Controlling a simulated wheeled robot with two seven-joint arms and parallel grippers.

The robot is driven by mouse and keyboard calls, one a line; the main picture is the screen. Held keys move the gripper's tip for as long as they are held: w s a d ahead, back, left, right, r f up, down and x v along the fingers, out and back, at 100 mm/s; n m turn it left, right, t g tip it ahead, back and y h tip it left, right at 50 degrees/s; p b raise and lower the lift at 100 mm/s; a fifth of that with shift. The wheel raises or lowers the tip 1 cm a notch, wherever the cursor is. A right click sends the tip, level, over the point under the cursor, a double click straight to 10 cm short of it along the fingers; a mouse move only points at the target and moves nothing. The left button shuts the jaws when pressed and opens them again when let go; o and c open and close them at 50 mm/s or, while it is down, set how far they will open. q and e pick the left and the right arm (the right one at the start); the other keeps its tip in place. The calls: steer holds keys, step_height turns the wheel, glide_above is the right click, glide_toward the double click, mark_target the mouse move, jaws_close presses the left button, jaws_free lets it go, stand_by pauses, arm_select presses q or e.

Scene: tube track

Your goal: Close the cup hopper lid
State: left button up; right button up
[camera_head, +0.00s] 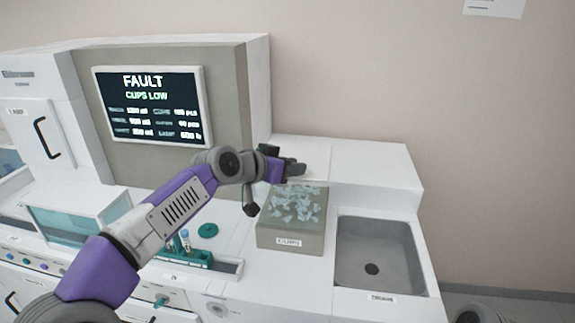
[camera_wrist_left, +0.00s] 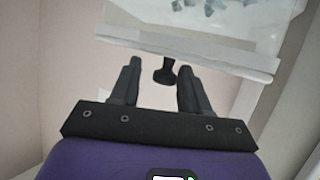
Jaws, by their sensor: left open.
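The cup hopper (camera_head: 290,238) is a beige box with a label on its front, and several pale blue cups (camera_head: 297,205) lie in it. A pale panel, seemingly its raised lid (camera_head: 315,160), stands at the hopper's back edge, partly hidden by my left gripper (camera_head: 290,168). In the left wrist view the see-through lid (camera_wrist_left: 200,50) has a white edge, with a black knob (camera_wrist_left: 166,74) between the open fingers of my left gripper (camera_wrist_left: 155,85). I cannot tell whether the fingers touch the knob. My right gripper is out of view.
A grey sink (camera_head: 378,258) is right of the hopper. A screen (camera_head: 150,105) reading "FAULT, CUPS LOW" stands at the back left. A teal tube rack (camera_head: 195,255) and a round green cap (camera_head: 208,230) lie left of the hopper.

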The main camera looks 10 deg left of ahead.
arm_select(q)
steer(key=shift+w+a+f, duration=0.1)
steer(key=shift+a+f, duration=0.15)
steer(key=shift+f, duration=0.3)
steer(key=shift+s+a+r, duration=0.2)
steer(key=shift+s+a, duration=0.1)
steer(key=v, duration=0.7)
steer(key=shift+d+r, duration=0.35)
steer(key=shift+r, duration=0.05)
